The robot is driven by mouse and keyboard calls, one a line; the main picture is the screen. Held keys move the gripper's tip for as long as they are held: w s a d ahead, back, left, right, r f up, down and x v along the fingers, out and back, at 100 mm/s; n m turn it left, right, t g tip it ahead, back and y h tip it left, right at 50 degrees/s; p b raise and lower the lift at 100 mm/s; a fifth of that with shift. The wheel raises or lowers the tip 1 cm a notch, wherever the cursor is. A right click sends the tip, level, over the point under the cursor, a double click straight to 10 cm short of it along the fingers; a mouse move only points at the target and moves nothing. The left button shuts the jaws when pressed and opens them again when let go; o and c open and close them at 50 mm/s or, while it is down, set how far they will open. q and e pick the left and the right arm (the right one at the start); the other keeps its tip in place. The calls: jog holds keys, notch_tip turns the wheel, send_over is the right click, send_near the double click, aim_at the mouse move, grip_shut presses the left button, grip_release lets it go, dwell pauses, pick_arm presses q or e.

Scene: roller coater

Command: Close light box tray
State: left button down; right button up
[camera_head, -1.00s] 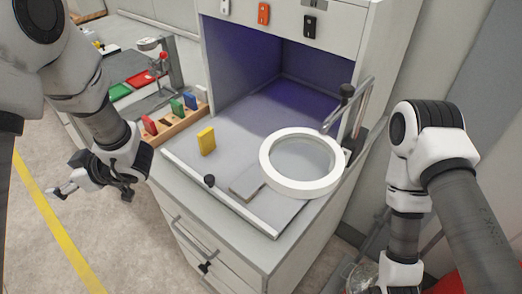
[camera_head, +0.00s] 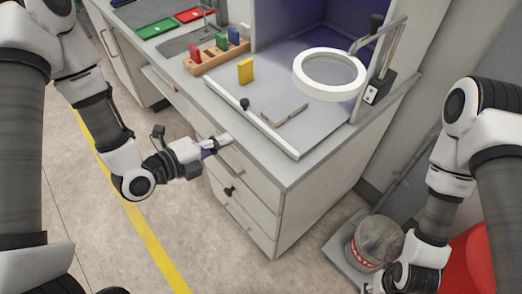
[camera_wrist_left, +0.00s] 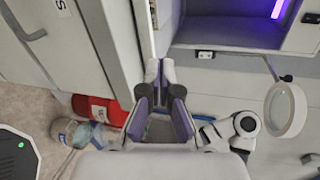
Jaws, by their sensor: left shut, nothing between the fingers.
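The light box (camera_head: 285,28) is the cabinet with the violet-lit inside. Its grey tray (camera_head: 222,92) sticks out at the front, with a raised front rim and a black knob (camera_head: 244,104). A yellow block (camera_head: 245,70) stands on the tray and a flat grey plate (camera_head: 284,113) lies on it. My left gripper (camera_head: 228,139) is shut and empty, left of and below the knob, by the cabinet's front edge. Its closed fingers also show in the left wrist view (camera_wrist_left: 160,73). My right arm hangs at the right; its fingers are not visible.
A white ring magnifier (camera_head: 330,73) hangs over the tray's right part. A wooden rack (camera_head: 217,62) with coloured blocks stands left of the tray. Drawers (camera_head: 238,205) are below. A round container (camera_head: 375,242) stands near my right arm. Floor left of the drawers is open.

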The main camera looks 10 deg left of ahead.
pick_arm(q)
jog(key=s+f+n, duration=0.1)
jog(key=s+f, duration=0.2)
jog(key=s, duration=0.1)
jog(key=b, duration=0.6)
send_near(267, 135)
jog(key=p+x, duration=0.1)
jog(key=x, duration=0.5)
jog(key=shift+d+r+p, duration=0.15)
jog(key=shift+r+p, duration=0.05)
jog(key=shift+p, duration=0.2)
jog(key=shift+w+d, duration=0.15)
jog(key=shift+d, duration=0.1)
jog(key=shift+f, duration=0.1)
pick_arm(e)
jog(key=f, duration=0.4)
jog(key=shift+s+d, duration=0.1)
jog(key=shift+s, duration=0.25)
pick_arm(q)
jog(key=shift+w, duration=0.1)
jog(key=shift+w, duration=0.1)
pick_arm(e)
jog(key=shift+f, duration=0.1)
